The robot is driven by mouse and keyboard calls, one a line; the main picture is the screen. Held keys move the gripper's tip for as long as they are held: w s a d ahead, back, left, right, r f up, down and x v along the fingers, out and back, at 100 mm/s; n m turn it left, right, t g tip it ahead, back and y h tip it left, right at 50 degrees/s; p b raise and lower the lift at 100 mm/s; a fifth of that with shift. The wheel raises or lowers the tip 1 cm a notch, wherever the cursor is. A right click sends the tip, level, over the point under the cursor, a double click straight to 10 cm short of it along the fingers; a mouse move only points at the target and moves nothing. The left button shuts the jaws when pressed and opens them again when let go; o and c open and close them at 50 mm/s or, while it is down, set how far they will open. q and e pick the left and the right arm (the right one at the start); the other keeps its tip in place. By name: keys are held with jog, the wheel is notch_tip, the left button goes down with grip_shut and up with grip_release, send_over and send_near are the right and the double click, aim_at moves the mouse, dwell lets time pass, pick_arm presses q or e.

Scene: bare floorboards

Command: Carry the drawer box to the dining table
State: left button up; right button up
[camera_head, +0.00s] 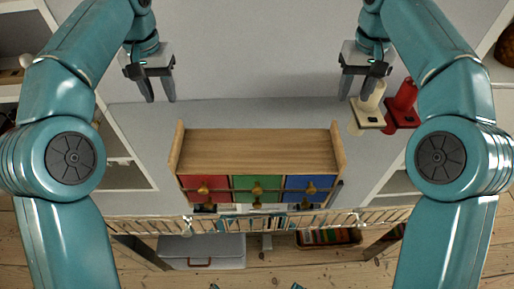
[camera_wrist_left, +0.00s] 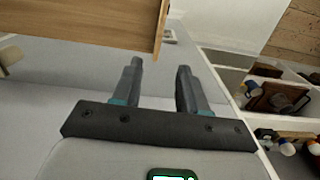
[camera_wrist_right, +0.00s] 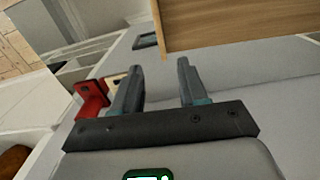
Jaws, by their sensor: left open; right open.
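The drawer box (camera_head: 258,152) is a wooden box with red, green and blue drawer fronts and round knobs. It stands on a grey surface in the middle of the head view. My left gripper (camera_head: 160,90) is open and empty, behind and left of the box. My right gripper (camera_head: 362,88) is open and empty, behind and right of it. Neither touches the box. Part of the box also shows at the top of the left wrist view (camera_wrist_left: 90,22) and the right wrist view (camera_wrist_right: 230,25). I cannot make out a dining table.
A cream object (camera_head: 368,108) and a red object (camera_head: 402,105) stand right of the box, close to my right gripper. A slatted wooden rail (camera_head: 160,225) runs in front of the box. Below lie a grey case (camera_head: 201,251) and a basket (camera_head: 328,238). Shelves flank both sides.

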pick_arm(q)
send_over(175, 138)
jog(key=f, duration=0.5)
jog(key=shift+s+d+f, duration=0.1)
jog(key=shift+s+f, duration=0.05)
jog(key=shift+s, duration=0.15)
pick_arm(e)
send_over(339, 138)
notch_tip(339, 138, down, 5)
pick_arm(q)
jog(key=f, duration=1)
jog(key=shift+w, duration=0.35)
pick_arm(e)
notch_tip(339, 138, down, 10)
jog(key=shift+f, duration=0.15)
pick_arm(q)
jog(key=shift+w+f, duration=0.1)
jog(key=shift+f, duration=0.15)
pick_arm(e)
jog(key=shift+w+f, duration=0.1)
jog(key=shift+f, duration=0.15)
pick_arm(q)
jog(key=shift+s, duration=0.2)
pick_arm(e)
jog(key=shift+s+d, duration=0.1)
jog(key=shift+s, duration=0.1)
